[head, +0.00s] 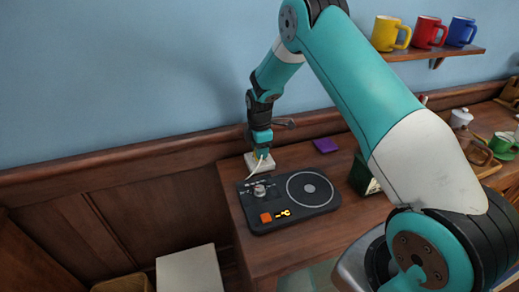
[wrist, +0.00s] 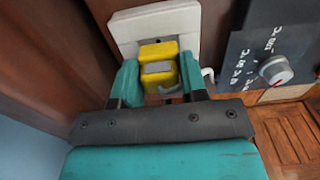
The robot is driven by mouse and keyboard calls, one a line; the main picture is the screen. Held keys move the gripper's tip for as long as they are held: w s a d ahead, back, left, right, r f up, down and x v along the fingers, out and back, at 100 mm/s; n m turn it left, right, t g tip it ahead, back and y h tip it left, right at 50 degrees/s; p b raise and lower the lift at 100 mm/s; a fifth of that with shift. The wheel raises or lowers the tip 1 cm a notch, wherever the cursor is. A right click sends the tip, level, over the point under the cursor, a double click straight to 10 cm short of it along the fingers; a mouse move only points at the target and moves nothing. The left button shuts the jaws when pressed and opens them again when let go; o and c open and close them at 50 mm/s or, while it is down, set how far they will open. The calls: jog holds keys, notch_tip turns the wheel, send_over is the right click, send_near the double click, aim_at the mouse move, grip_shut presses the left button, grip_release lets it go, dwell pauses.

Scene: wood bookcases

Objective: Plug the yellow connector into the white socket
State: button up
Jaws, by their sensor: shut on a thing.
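My gripper (wrist: 160,80) is shut on the yellow connector (wrist: 158,51), with one teal finger on each side of it. The white socket (wrist: 126,27) is a pale square plate around and beyond the connector in the wrist view. The connector is over the socket's middle, but its front end is hidden, so I cannot tell how deep it sits. In the head view my gripper (head: 262,150) points down at the white socket (head: 254,165) at the back left of the wooden counter. A pale cord hangs by the gripper; the connector is mostly hidden there.
A black appliance (head: 262,222) with a knob, an orange button and a round plate lies just in front of the socket. A purple block (head: 325,145) lies to the right. The wood-panelled wall is close behind. Mugs stand on a shelf (head: 440,55) at upper right.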

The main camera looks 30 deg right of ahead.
jog(key=shift+f+b, duration=0.4)
jog(key=shift+f, duration=0.2)
jog(key=o, duration=0.9)
jog(key=shift+o, duration=0.2)
jog(key=shift+r, duration=0.1)
notch_tip(320, 180, up, 17)
jog(key=b, duration=0.2)
jog(key=shift+r, duration=0.2)
